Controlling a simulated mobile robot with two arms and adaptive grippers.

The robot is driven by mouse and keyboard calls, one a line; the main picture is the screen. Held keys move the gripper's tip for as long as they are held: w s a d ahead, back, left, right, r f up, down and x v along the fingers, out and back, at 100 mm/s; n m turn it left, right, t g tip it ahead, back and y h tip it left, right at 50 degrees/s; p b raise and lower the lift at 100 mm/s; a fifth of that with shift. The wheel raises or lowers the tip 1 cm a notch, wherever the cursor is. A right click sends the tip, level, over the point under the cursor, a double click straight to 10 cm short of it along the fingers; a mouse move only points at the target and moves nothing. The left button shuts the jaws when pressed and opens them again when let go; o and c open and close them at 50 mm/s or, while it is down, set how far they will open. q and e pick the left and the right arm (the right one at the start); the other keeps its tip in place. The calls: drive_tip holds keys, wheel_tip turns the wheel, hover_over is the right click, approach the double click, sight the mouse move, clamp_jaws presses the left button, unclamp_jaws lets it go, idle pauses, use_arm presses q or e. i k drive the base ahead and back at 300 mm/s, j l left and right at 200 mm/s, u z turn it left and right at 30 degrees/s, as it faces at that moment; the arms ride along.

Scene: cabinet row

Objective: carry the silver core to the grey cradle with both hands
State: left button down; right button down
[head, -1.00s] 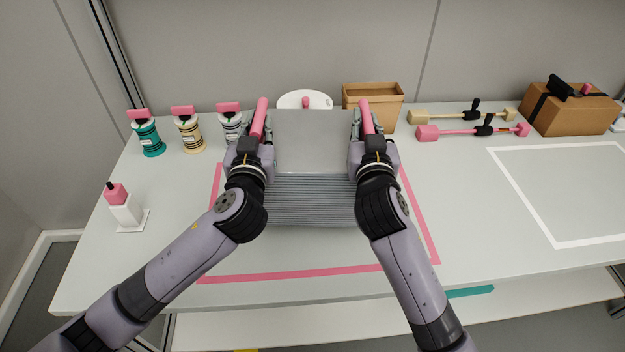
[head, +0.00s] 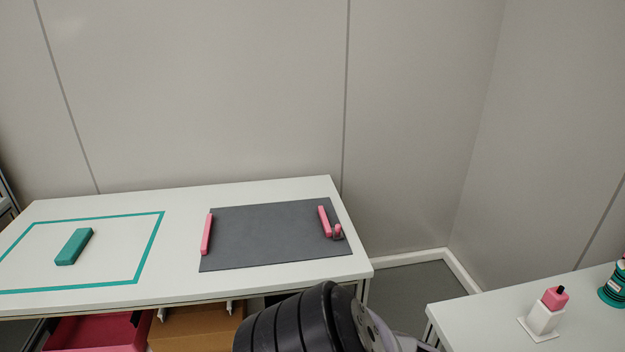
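The grey cradle (head: 270,237) appears as a flat dark grey plate on a white table in the head view. A pink bar (head: 207,235) stands near its left edge and another pink bar (head: 324,221) near its right edge. A small pink peg on a dark base (head: 338,232) sits beside the right bar. The top of the plate is bare between the bars. The silver core is out of view. Neither gripper is in view; only a black and lilac part of my arm shows at the bottom middle.
Left of the cradle, a teal block (head: 74,246) lies inside a teal tape outline (head: 150,240). Under that table are a pink bin (head: 95,333) and a cardboard box (head: 195,328).

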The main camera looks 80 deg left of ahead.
sight(259, 232)
drive_tip(key=k+j+u, duration=0.1)
drive_tip(key=k+u, duration=0.4)
drive_tip(key=u, duration=2.4)
drive_tip(key=i+l+u, duration=0.3)
drive_tip(key=i+l, duration=0.6)
drive_tip(key=i, duration=0.15)
